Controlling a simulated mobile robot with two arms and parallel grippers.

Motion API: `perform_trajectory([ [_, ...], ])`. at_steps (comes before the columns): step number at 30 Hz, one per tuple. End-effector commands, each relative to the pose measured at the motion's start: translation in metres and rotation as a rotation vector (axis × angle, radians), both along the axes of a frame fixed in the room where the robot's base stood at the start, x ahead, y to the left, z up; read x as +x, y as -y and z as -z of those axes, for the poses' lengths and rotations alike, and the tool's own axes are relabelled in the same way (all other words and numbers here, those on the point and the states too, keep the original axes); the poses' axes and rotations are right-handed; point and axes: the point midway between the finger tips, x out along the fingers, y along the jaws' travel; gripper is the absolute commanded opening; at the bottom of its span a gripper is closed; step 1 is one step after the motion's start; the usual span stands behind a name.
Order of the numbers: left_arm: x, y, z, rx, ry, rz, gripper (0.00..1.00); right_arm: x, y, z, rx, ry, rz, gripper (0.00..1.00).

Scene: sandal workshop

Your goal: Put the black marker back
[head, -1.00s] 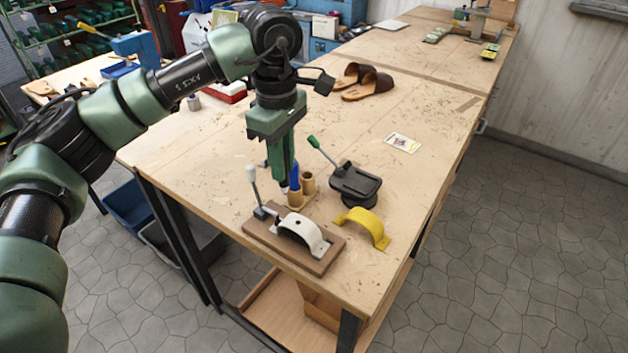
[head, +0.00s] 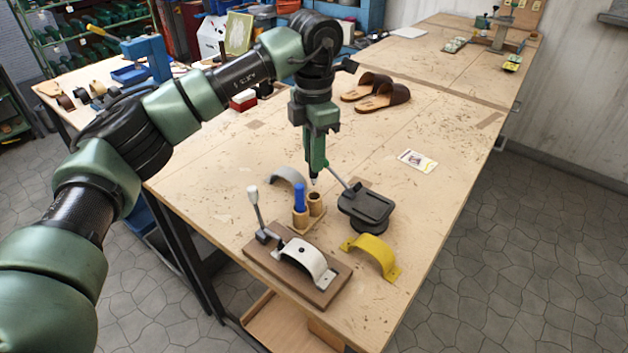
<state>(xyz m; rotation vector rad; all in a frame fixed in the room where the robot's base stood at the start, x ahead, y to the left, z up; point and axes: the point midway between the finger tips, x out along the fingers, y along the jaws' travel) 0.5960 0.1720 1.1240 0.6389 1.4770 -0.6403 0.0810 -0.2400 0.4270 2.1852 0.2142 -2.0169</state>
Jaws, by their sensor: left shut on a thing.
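My left gripper (head: 316,166) points down above the bench and is shut on the black marker (head: 313,178). Only the lower end of the marker shows below the fingers, with a pale tip. A wooden holder (head: 308,224) with two round cups stands below it. A blue marker (head: 299,196) stands upright in the left cup. The right cup (head: 316,203) looks empty, and the marker tip appears just above it in the picture; the exact gap is hard to tell. My right gripper is not in view.
A toggle clamp with a white strap piece (head: 305,258) sits in front of the holder. A yellow strap piece (head: 373,256) and a black swivel stand (head: 366,206) are to the right, a grey arch (head: 288,177) behind. Brown sandals (head: 382,95) and a card (head: 417,160) lie farther back.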

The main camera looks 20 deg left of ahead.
Motion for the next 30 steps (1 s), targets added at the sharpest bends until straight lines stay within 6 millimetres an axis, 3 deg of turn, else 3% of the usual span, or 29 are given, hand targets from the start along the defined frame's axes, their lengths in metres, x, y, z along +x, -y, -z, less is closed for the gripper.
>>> perform_trajectory([
  [3, -0.001, -0.001, 0.022, 0.000, -0.003, 0.000, 0.00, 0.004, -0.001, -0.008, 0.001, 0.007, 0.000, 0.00],
  [11, 0.000, 0.000, 0.043, 0.000, 0.000, 0.000, 0.00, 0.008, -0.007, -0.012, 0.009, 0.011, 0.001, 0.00],
  [18, 0.000, 0.000, 0.076, 0.000, -0.001, 0.000, 0.00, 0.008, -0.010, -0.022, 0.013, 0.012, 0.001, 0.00],
  [29, 0.000, 0.000, 0.083, 0.000, 0.001, 0.000, 0.00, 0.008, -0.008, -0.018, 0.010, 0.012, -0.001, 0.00],
  [30, 0.000, 0.000, 0.082, 0.000, 0.001, 0.000, 0.24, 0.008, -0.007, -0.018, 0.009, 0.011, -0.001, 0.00],
])
